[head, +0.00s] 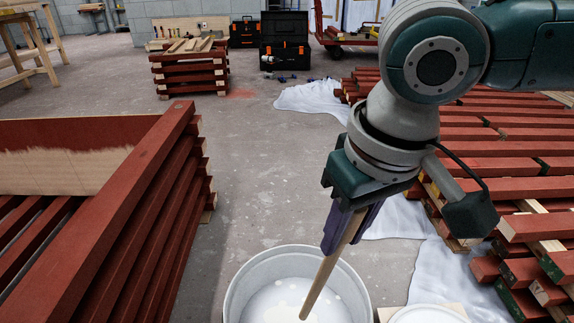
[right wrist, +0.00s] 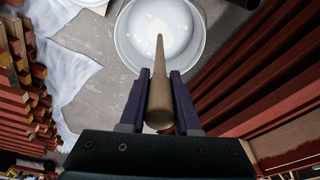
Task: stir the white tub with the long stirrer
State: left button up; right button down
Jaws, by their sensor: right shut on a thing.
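The white tub (head: 235,293) stands on the floor at the bottom middle of the head view, with white liquid (head: 272,300) inside. It also shows at the top of the right wrist view (right wrist: 119,38). My right gripper (head: 343,230) is shut on the long stirrer (head: 325,268), a plain wooden rod. It is above the tub's right side, and the rod slants down to the left into the tub. In the right wrist view the stirrer (right wrist: 159,85) runs between the two fingers, and its far end meets the white liquid. My left gripper is not in view.
Stacks of red-painted battens stand at the left (head: 150,190) and right (head: 510,150). White sheeting (head: 395,220) lies beside the right stack. A white round lid or pail (head: 430,314) is right of the tub. Open concrete floor (head: 260,170) lies beyond the tub.

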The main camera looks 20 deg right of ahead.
jog(key=b, duration=0.3)
send_over(323, 279)
jog(key=f, duration=0.5)
jog(key=shift+s+d+f, duration=0.25)
jog(key=shift+s+d, duration=0.05)
jog(key=shift+d, duration=0.1)
jog(key=shift+w+a+f+b, duration=0.15)
jog(key=shift+f+b, duration=0.35)
jog(key=shift+f, duration=0.35)
jog(key=shift+w+d+f+b, duration=0.1)
jog(key=shift+w+f+b, duration=0.1)
jog(key=shift+f+b, duration=0.5)
jog(key=shift+w+a+f+b, duration=0.15)
jog(key=shift+f+b, duration=0.2)
jog(key=shift+f, duration=0.6)
jog(key=shift+w+f+b, duration=0.25)
jog(key=shift+f+b, duration=0.6)
jog(key=shift+f, duration=0.35)
